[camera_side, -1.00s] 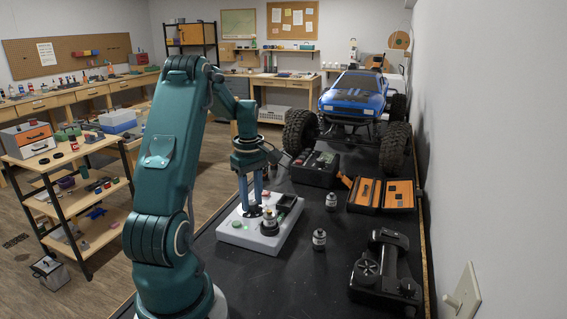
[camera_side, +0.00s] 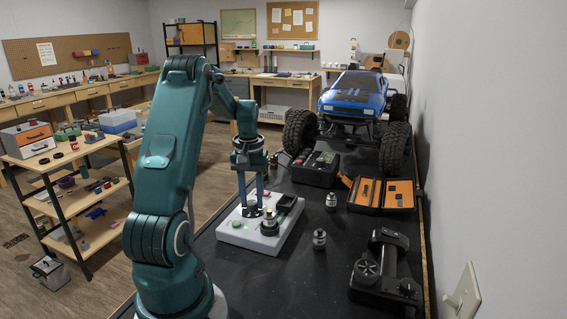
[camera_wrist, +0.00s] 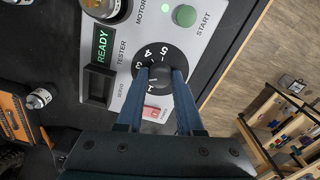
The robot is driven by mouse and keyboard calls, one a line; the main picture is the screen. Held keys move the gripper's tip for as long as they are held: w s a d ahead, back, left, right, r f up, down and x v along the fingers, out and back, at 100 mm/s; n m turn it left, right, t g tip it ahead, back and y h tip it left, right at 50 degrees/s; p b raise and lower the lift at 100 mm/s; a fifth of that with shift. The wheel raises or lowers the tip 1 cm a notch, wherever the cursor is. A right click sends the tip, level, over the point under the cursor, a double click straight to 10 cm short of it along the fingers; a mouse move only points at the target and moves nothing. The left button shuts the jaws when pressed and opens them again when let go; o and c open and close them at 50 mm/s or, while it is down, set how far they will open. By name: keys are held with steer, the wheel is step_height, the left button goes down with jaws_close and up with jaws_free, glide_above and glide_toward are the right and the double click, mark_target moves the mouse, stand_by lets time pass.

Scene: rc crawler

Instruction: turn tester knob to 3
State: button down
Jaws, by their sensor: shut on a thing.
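The white tester (camera_side: 255,240) sits on the dark bench in the side view; its panel (camera_wrist: 122,55) fills the upper middle of the wrist view. Its round black knob (camera_wrist: 158,80) has a dial with white numbers around it; 3, 4 and 5 can be made out. Where the knob's pointer stands is not clear. My gripper (camera_side: 255,212) points down at the tester. In the wrist view my gripper (camera_wrist: 157,74) has its blue fingers on both sides of the knob, shut on it, hiding part of the dial.
A green START button (camera_wrist: 185,15), a READY display (camera_wrist: 101,45) and a red switch (camera_wrist: 155,111) surround the knob. A motor (camera_side: 269,222) stands on the tester. Small motors (camera_side: 319,239), a controller (camera_side: 385,270), an orange case (camera_side: 365,193) and a blue crawler (camera_side: 355,95) occupy the bench.

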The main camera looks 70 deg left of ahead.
mark_target(252, 202)
steer(key=m, duration=0.5)
stand_by(0.5)
steer(key=c, duration=0.5)
jaws_free()
steer(key=shift+c, duration=0.2)
steer(key=shift+r, duration=2.6)
